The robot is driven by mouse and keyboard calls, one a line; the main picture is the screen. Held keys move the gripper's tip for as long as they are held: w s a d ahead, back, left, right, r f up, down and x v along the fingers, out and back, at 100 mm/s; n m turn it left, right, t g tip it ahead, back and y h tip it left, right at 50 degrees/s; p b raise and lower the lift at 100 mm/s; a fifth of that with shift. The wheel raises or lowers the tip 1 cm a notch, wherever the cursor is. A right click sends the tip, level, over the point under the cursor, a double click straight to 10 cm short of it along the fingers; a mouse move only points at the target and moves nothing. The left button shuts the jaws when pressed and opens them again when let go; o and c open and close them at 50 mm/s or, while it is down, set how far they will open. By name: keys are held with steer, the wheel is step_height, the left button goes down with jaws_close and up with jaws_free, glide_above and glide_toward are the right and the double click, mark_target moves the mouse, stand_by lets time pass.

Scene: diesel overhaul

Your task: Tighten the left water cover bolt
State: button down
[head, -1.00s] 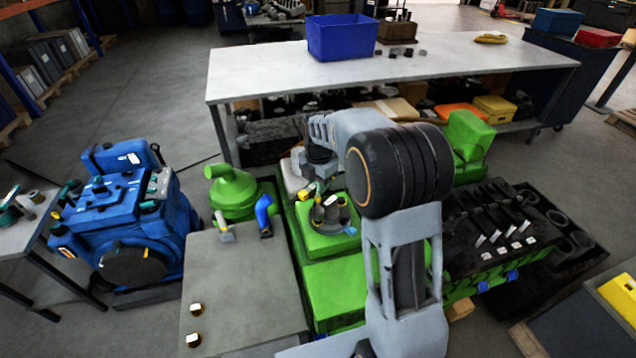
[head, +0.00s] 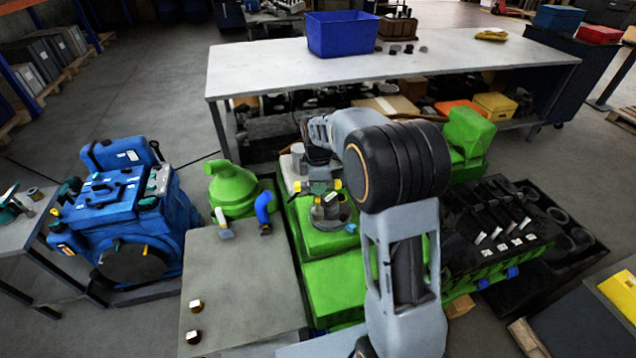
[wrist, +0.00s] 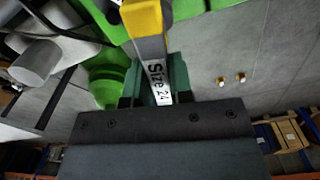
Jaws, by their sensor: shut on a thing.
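My gripper (wrist: 154,92) is shut on a wrench (wrist: 158,72) with a yellow end and a white label reading "Size 24". In the head view, my gripper (head: 319,176) hangs over the green engine block (head: 330,277), with the wrench's yellow end (head: 336,185) showing beside it. A grey round water cover (head: 329,213) sits on the block just below. The left cover bolt cannot be made out, and contact between wrench and bolt cannot be told.
A green funnel-shaped housing (head: 232,186) stands behind. A black cylinder head (head: 498,235) lies to the right.

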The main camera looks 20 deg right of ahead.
steer(key=m, duration=1.3)
steer(key=shift+m+p, duration=0.3)
steer(key=shift+p, duration=0.05)
steer(key=m, duration=1.1)
steer(key=shift+a+f, duration=0.1)
